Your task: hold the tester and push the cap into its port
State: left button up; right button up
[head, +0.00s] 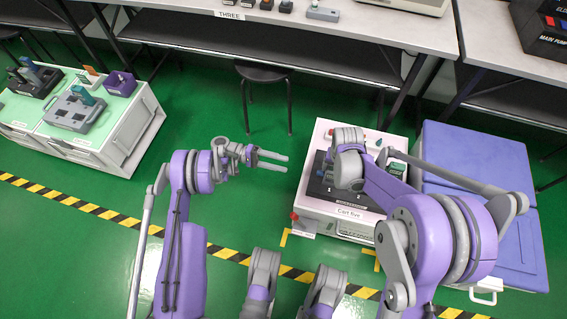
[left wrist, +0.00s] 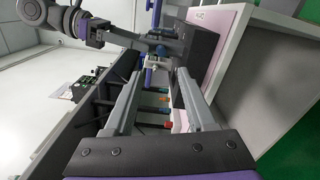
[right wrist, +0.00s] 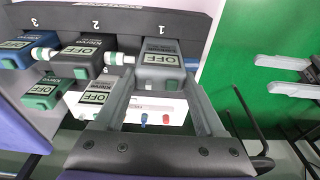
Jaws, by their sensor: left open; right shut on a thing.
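In the right wrist view, a grey tester (right wrist: 160,58) with an OFF label stands in slot 1 of the dark rack (right wrist: 205,22). My right gripper (right wrist: 159,78) is shut on it, one finger on each side. In the head view my right arm hides most of the tester. My left gripper (head: 275,161) is open and empty, left of the cart, fingers pointing towards it. Its open fingers also show in the left wrist view (left wrist: 158,85).
A blue tester (right wrist: 14,50) and a dark grey tester (right wrist: 85,55) stand in the neighbouring slots, with banded caps beside them. The cart (head: 318,137) stands next to purple-blue bins (head: 480,160). Another cart (head: 118,140) stands far left. Green floor is clear between.

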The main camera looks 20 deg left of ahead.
pick_arm(q)
jog(key=shift+c, duration=0.2)
jog(key=shift+d, duration=0.15)
jog(key=shift+c, duration=1.1)
jog(key=d+m, duration=0.2)
jog(key=d, duration=0.1)
jog(key=shift+w+d+f+m, duration=0.15)
jog(key=shift+f+m, duration=0.1)
jog(key=shift+m, duration=0.15)
grip_shut()
jog(key=shift+d, duration=3.2)
